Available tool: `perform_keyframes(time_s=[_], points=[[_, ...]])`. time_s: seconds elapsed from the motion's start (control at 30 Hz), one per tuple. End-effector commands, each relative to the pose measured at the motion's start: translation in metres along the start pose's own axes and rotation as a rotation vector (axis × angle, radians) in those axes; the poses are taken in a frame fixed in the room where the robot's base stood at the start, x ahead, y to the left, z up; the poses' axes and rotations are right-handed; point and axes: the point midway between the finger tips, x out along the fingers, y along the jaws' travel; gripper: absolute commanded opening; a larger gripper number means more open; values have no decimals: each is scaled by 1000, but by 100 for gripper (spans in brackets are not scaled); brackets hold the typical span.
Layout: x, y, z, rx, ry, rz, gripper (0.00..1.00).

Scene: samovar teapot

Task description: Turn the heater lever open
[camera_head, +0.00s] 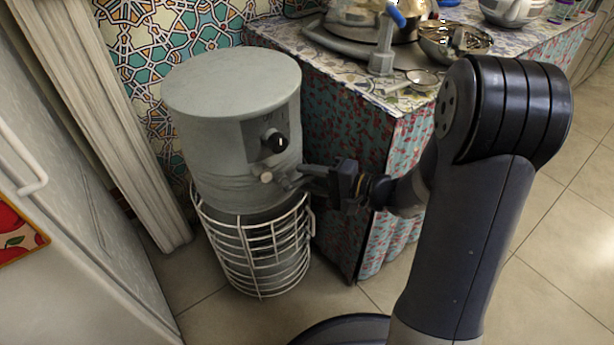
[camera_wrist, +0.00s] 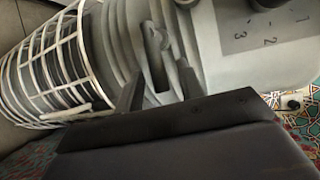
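The heater (camera_head: 230,110) is a grey-green cylinder standing in the left half of the head view. A black knob (camera_head: 274,141) sits on its front panel. Below the knob is a small grey lever (camera_head: 266,177) with a round, pale end. In the wrist view the lever (camera_wrist: 157,48) shows as a grey piece with a dark slot. My gripper (camera_head: 296,176) reaches in from the right, close to the lever. In the wrist view my gripper (camera_wrist: 160,80) has its two fingers apart, with the lever between or just beyond the tips. I cannot tell whether they touch it.
A white wire basket (camera_head: 255,250) surrounds the lower part of the heater. A cloth-covered table (camera_head: 350,85) with a metal bowl (camera_head: 455,42) stands to the right. A white cabinet (camera_head: 70,210) is at the left. Tiled floor is free in front.

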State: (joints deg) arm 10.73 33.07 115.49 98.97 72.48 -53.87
Motion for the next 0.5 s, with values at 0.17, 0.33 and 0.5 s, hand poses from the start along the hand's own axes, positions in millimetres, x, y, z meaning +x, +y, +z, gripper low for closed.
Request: perform_keyframes(time_s=[0.17,0.33,0.5], points=[[-31,-2,-1,2,7,0,37],[-61,-2,-1,3,7,0,37],[-84,-2,0,2,5,-1,37]])
